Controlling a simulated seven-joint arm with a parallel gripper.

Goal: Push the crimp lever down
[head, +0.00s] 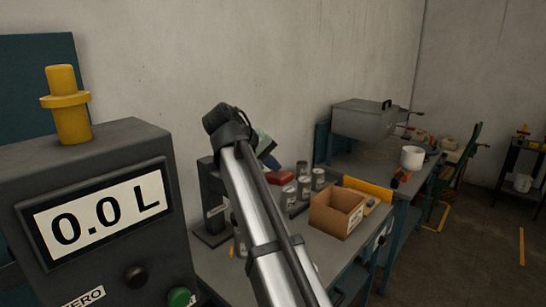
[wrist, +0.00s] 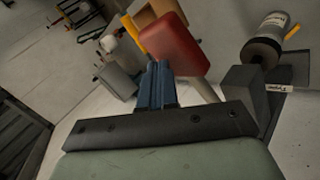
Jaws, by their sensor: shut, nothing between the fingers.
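The crimp lever shows in the wrist view as a broad red grip (wrist: 175,44) on a pale shaft (wrist: 208,90). The shaft runs towards a dark grey block (wrist: 242,86) with a white label. My gripper (wrist: 157,70) has its blue fingers shut and empty. In the wrist view its tips overlap the lower left edge of the red grip; I cannot tell whether they touch it. In the head view a dark grey press stand (head: 210,200) is on the bench, partly hidden behind my arm, and the red grip (head: 271,161) shows just right of my arm.
Several metal cans (head: 304,186) and an open cardboard box (head: 337,211) stand on the bench (head: 325,250) to the right. A grey machine with a "0.0 L" display (head: 95,215) stands close at left. A large grey lidded box (head: 365,119) is farther back.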

